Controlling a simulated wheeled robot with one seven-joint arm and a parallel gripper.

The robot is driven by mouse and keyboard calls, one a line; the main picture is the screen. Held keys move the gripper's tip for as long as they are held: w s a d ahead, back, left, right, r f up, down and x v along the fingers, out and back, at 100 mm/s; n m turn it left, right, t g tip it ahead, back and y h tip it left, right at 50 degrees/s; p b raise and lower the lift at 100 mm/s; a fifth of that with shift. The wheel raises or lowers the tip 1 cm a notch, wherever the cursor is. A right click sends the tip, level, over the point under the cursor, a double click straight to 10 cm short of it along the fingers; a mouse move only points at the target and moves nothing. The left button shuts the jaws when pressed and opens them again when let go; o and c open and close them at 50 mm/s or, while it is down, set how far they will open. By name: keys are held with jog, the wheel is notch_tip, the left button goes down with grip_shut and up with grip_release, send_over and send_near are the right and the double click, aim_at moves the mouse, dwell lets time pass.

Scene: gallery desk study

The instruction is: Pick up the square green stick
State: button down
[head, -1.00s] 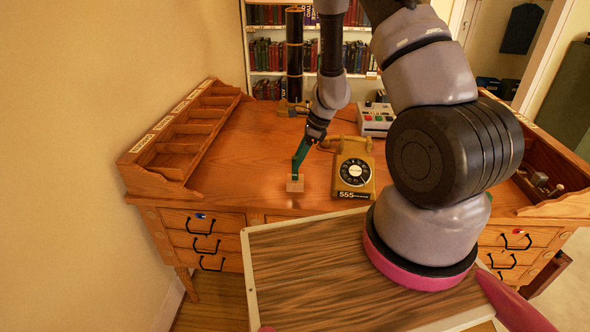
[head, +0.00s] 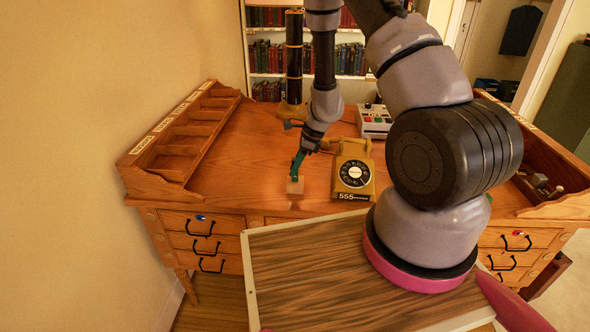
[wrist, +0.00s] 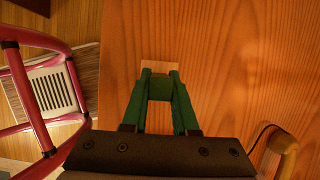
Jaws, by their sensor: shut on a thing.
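My gripper (wrist: 160,82) points down at the front of the wooden desk, with its green fingers closed in towards each other. In the wrist view a small green piece, which looks like the square green stick (wrist: 160,90), sits between the fingertips. Its edges blend with the green fingers, and most of it is hidden. A small pale wooden block (head: 295,187) is right below the fingertips in the head view. It also shows just beyond them in the wrist view (wrist: 157,65). I cannot tell whether the stick touches the block.
A yellow rotary telephone (head: 353,176) stands close to the right of my gripper. A dark column on a brass base (head: 293,110) and a grey button box (head: 374,121) stand farther back. Wooden compartments (head: 190,130) line the left edge. The desk between them and my gripper is clear.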

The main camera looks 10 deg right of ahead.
notch_tip(320, 180, up, 10)
dwell(0.6)
